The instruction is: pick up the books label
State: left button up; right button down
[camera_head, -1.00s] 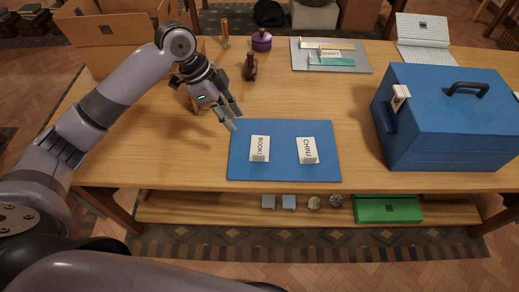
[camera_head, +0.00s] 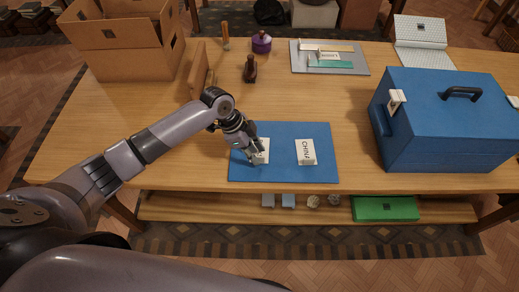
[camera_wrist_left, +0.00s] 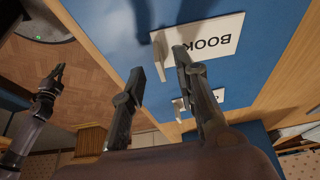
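The books label (camera_head: 263,157) is a small white stand with dark lettering on the left of the blue mat (camera_head: 283,168). My left gripper (camera_head: 257,150) is down at it and partly hides it. In the left wrist view the label (camera_wrist_left: 215,40) shows "BOOK", and the two fingers of my left gripper (camera_wrist_left: 158,62) are apart. One edge of the label shows between the fingertips, with no clear grip on it. A dark gripper (camera_wrist_left: 50,82), apparently my right one, shows small at the left of the wrist view; its finger gap is unclear.
A second white label, "CHINA" (camera_head: 305,152), stands on the mat to the right. A blue toolbox (camera_head: 445,125) stands at the right. An open cardboard box (camera_head: 120,45), a dark bottle-like object (camera_head: 250,70) and a purple pot (camera_head: 261,43) stand behind.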

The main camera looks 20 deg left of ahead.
pick_arm(q)
jog(key=shift+x, duration=1)
grip_shut()
